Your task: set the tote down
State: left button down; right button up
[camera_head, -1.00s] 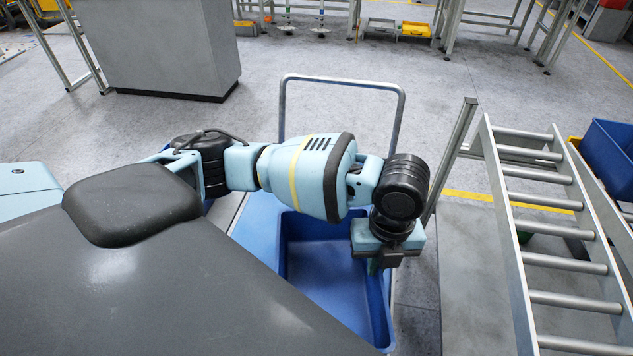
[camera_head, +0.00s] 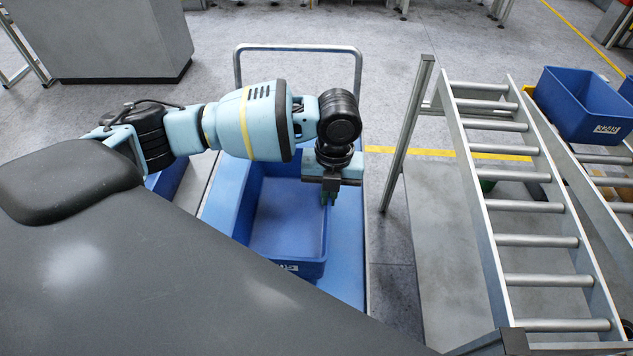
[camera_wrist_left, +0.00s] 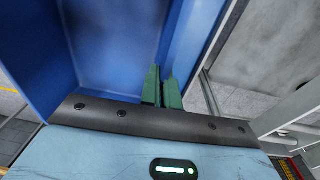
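The blue tote (camera_head: 268,270) is an open, empty-looking bin at the blue-decked cart (camera_head: 347,260), below my left arm. Its near wall carries a small label. I cannot tell whether its base touches the deck. My left gripper (camera_head: 328,198) points down at the tote's right wall. In the left wrist view, its green fingers (camera_wrist_left: 162,88) stand close together at the rim, apparently one on each side of the wall, shut on it. The tote's blue inside (camera_wrist_left: 110,50) fills the left of that view. My right gripper is not seen.
The cart's tall metal handle (camera_head: 298,47) rises behind the tote. A roller conveyor (camera_head: 530,210) with a post (camera_head: 408,130) stands close on the right. Another blue tote (camera_head: 590,105) is beyond it. A grey cabinet (camera_head: 115,40) stands back left. Floor behind the handle is open.

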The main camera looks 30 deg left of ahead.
aim_at(317, 202)
pick_arm(q)
jog(key=shift+w+a+f, duration=0.1)
jog(key=shift+w+a, duration=0.7)
jog(key=shift+a, duration=0.2)
jog(key=shift+w+a+f, duration=0.1)
jog(key=shift+w+a, duration=0.7)
jog(key=shift+a, duration=0.2)
jog(key=f, duration=0.3)
jog(key=shift+w+a, duration=0.2)
jog(key=shift+a, duration=0.1)
jog(key=shift+f, duration=0.4)
jog(key=c, duration=1.6)
grip_release()
jog(key=shift+f, duration=0.1)
jog(key=shift+c, duration=0.2)
notch_tip(317, 202, up, 12)
jog(key=w, duration=0.1)
